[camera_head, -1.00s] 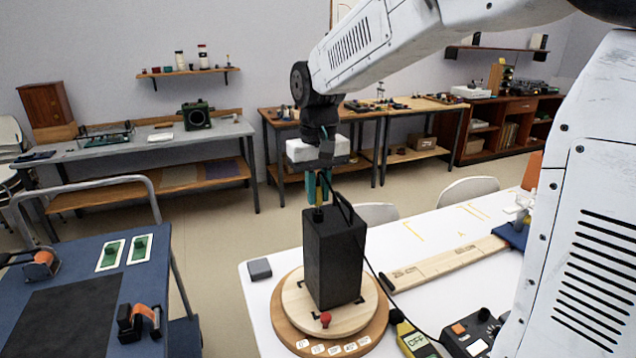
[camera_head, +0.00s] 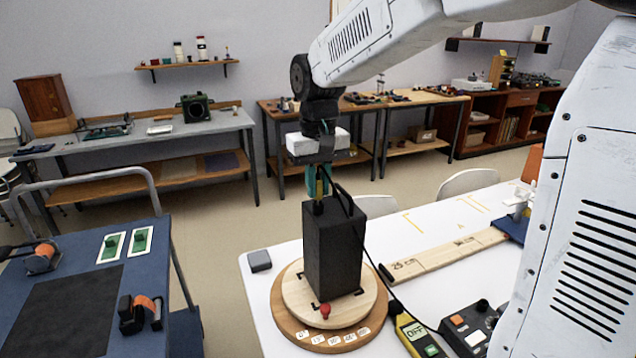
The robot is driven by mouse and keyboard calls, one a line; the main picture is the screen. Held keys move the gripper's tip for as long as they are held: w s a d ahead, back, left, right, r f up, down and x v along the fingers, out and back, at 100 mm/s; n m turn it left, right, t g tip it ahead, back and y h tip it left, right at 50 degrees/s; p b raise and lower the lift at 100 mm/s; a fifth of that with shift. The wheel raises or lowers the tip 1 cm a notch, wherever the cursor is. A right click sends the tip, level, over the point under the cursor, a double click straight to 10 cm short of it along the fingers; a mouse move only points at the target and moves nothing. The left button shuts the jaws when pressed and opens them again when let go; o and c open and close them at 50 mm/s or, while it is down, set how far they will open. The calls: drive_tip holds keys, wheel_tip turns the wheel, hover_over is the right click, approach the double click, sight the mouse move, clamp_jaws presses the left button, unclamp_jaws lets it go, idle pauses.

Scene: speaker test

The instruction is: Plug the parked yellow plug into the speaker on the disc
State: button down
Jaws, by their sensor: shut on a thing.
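The black box-shaped speaker (camera_head: 334,252) stands upright on the pale wooden disc (camera_head: 296,288). My gripper (camera_head: 318,190) points down behind the speaker's top edge, its greenish fingers shut on the yellow plug (camera_head: 319,205). Only a little of the plug shows between the fingers, low by the speaker's top. A black cable (camera_head: 352,208) loops from the gripper down the speaker's right side. I cannot tell whether the plug touches the speaker or sits in a socket, as its tip is hidden.
The disc has a red knob (camera_head: 325,310) and number labels at its front. A yellow meter (camera_head: 418,337) and a control box (camera_head: 470,325) are at right. A marked wooden rail (camera_head: 450,252) runs to the right. A small grey block (camera_head: 259,261) lies left of the disc.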

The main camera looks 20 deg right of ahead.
drive_tip(key=shift+f, duration=0.55)
idle(0.4)
drive_tip(key=c, duration=1.3)
unclamp_jaws()
drive_tip(key=shift+r, duration=0.1)
wheel_tip(320, 180, up, 8)
drive_tip(key=shift+f, duration=0.2)
drive_tip(key=shift+s+f, duration=0.1)
drive_tip(key=shift+f, duration=0.15)
drive_tip(key=shift+t, duration=0.7)
drive_tip(key=s+d+f, duration=0.1)
drive_tip(key=s+f, duration=0.1)
drive_tip(key=s, duration=0.7)
drive_tip(key=s+d+f, duration=0.1)
drive_tip(key=s+f, duration=0.1)
drive_tip(key=s, duration=0.6)
drive_tip(key=s+d+f, duration=0.1)
drive_tip(key=s+f, duration=0.1)
drive_tip(key=s, duration=0.7)
drive_tip(key=shift+s+f, duration=0.25)
drive_tip(key=shift+s, duration=0.05)
